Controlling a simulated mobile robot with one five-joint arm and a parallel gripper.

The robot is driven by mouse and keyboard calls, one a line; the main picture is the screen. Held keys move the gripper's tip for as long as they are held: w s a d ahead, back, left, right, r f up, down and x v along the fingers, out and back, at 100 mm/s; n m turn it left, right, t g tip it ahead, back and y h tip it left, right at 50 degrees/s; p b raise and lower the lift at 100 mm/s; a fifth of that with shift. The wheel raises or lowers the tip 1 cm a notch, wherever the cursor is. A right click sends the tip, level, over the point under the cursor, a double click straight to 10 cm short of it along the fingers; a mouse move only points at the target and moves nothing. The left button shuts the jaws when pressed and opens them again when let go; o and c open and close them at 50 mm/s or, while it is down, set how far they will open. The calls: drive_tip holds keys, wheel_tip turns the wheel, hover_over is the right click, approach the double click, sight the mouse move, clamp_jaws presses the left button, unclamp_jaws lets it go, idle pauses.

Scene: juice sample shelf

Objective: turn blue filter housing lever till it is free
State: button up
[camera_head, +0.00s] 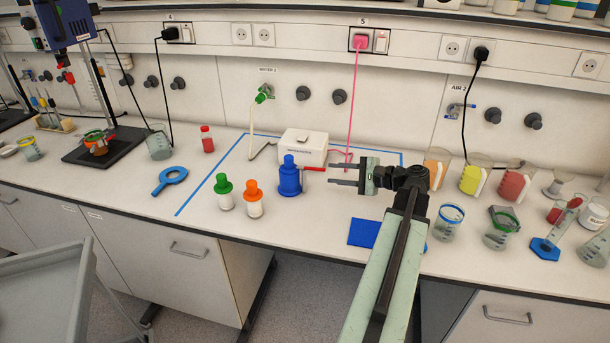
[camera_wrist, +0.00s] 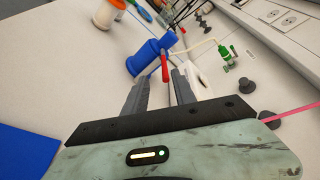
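The blue filter housing (camera_head: 290,178) stands upright on the bench inside a blue tape outline. It shows tilted in the wrist view (camera_wrist: 143,58), ahead of my fingers. Its red lever (camera_head: 314,169) sticks out to the right, toward my gripper. In the wrist view the lever (camera_wrist: 165,66) lies just past the fingertips, in line with the gap between them. My gripper (camera_head: 336,175) is open and empty, right of the housing, with its fingers pointing left at the lever. I cannot tell whether a fingertip touches the lever.
A white box (camera_head: 303,147) stands behind the housing. Green-capped (camera_head: 224,194) and orange-capped (camera_head: 254,199) bottles stand to its left, with a blue ring tool (camera_head: 170,180) beyond. A blue mat (camera_head: 364,232) lies in front, and several beakers stand to the right.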

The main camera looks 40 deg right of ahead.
sight(323, 170)
drive_tip(key=shift+s+d+r+m+t, duration=0.2)
drive_tip(key=shift+s+d+m+t, duration=0.15)
drive_tip(key=shift+d, duration=0.3)
drive_tip(key=b+x, duration=0.1)
drive_tip(key=x, duration=0.7)
drive_tip(key=shift+a+f+b, duration=0.1)
drive_tip(key=shift+b, duration=0.2)
clamp_jaws()
idle(0.5)
